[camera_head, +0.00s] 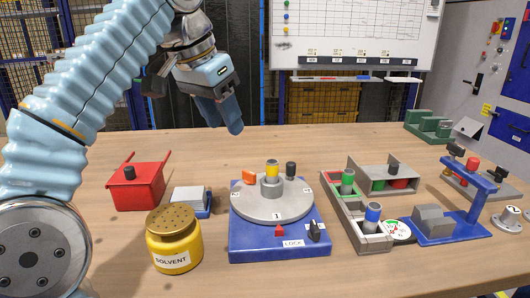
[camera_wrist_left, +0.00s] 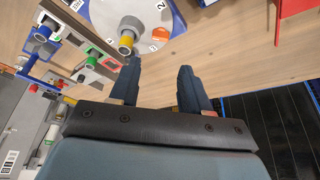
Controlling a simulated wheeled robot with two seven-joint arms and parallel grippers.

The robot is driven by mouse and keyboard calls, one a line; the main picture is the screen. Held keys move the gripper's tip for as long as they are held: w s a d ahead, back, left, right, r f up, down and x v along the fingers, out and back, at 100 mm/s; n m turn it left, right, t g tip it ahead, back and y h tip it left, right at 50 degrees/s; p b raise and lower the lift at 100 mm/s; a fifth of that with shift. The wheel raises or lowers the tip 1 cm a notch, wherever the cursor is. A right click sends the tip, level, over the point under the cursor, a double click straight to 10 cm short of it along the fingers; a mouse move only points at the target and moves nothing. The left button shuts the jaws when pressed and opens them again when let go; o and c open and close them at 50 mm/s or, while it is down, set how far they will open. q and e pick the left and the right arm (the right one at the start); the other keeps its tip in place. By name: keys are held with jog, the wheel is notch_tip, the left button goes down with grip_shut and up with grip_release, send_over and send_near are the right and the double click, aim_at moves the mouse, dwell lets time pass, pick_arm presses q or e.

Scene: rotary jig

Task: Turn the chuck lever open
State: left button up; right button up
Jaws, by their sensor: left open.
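The rotary jig has a blue base (camera_head: 262,246) and a grey round plate (camera_head: 250,205) with numbers on it. A grey chuck (camera_head: 271,188) with a yellow-topped cylinder (camera_head: 272,167) stands at the plate's centre. An orange handle (camera_head: 249,177), which looks like the chuck lever, sits left of it and also shows in the wrist view (camera_wrist_left: 160,33). A black peg (camera_head: 291,169) stands to the right. My left gripper (camera_head: 221,121) is open and empty, in the air above and behind the jig. Its two dark fingers also show in the wrist view (camera_wrist_left: 159,66). My right gripper is out of view.
A red box (camera_head: 137,188), a grey-and-blue block (camera_head: 189,201) and a yellow solvent pot (camera_head: 174,240) stand left of the jig. A grey tray (camera_head: 375,243) with cylinders and a blue stand (camera_head: 462,222) are to the right. The table behind the jig is clear.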

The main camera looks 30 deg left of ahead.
aim_at(249, 172)
pick_arm(q)
jog(key=x, duration=1.4)
jog(key=shift+w+r, duration=0.1)
jog(key=shift+w, duration=0.3)
jog(key=c, duration=0.8)
jog(key=shift+o, duration=0.2)
